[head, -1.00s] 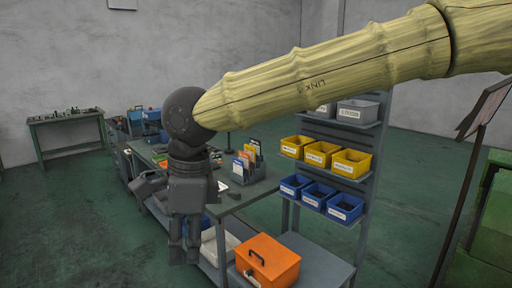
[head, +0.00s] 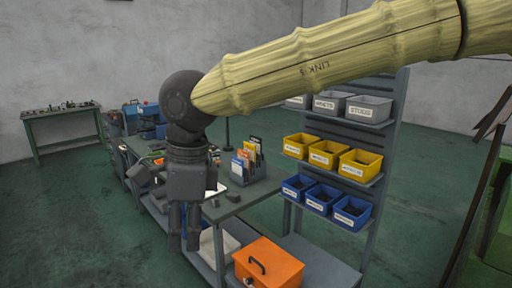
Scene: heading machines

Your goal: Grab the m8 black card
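A grey card rack (head: 247,172) stands on the workbench (head: 238,199) in the head view, holding several upright cards in white, blue, orange and dark colours. A dark-topped card (head: 255,143) is at the rack's back; its lettering is too small to read, so I cannot tell whether it is the m8 card. My gripper (head: 183,242) hangs pointing down, left of the rack and in front of the bench. Its two fingers are apart with nothing seen between them. The gripper and wrist hide part of the bench behind.
A shelf rack (head: 386,140) with yellow bins (head: 327,152), blue bins (head: 320,198) and grey bins stands right of the cards. An orange toolbox (head: 268,265) sits low in front. A small side table (head: 62,113) is far left. The floor at left is clear.

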